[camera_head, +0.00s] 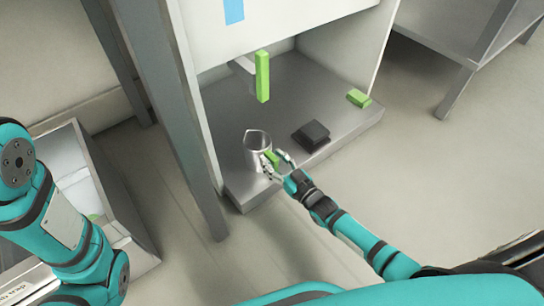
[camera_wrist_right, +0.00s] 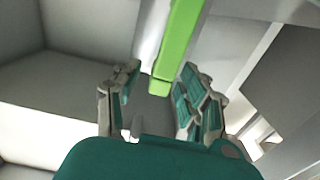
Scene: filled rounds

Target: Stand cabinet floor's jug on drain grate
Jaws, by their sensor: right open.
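A grey metal jug (camera_head: 257,144) with a green handle (camera_head: 272,157) stands upright on the cabinet floor (camera_head: 240,185), close to its front edge. My right gripper (camera_head: 276,164) is open at the handle side of the jug. In the right wrist view, the green handle (camera_wrist_right: 176,48) lies between the two spread fingers of the gripper (camera_wrist_right: 158,95), with grey metal behind it. I cannot tell whether the fingers touch the handle. My left arm comes in at the left, but its gripper is not in view.
A green upright bar (camera_head: 262,77) is above the jug. A grey post (camera_head: 185,120) stands left of the opening. An open-topped grey box (camera_head: 118,205) is at the left.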

